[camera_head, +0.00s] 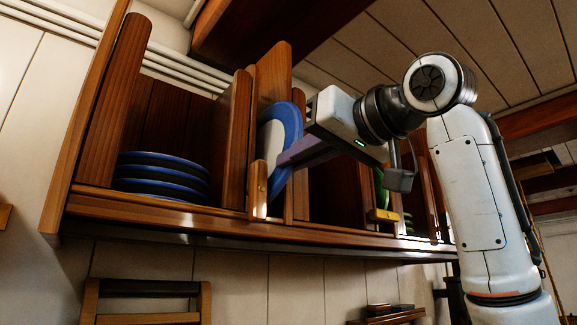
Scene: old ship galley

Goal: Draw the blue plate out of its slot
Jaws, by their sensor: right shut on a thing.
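The blue plate (292,122) stands upright on edge in a narrow wooden slot of the wall rack, its white middle and blue rim showing. The slot's posts and a small front block (257,188) hide part of it. My right gripper (284,160) reaches in from the right, its fingers shut on the plate's rim at the front of the slot. The far side of the grip is hidden. My left gripper is not in view.
A stack of blue-rimmed plates (162,176) lies in the left compartment. Wooden dividers (233,140) flank the slot. A green item (381,190) and a yellow block (383,215) are right of my gripper. A ledge (230,222) runs along the rack's front.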

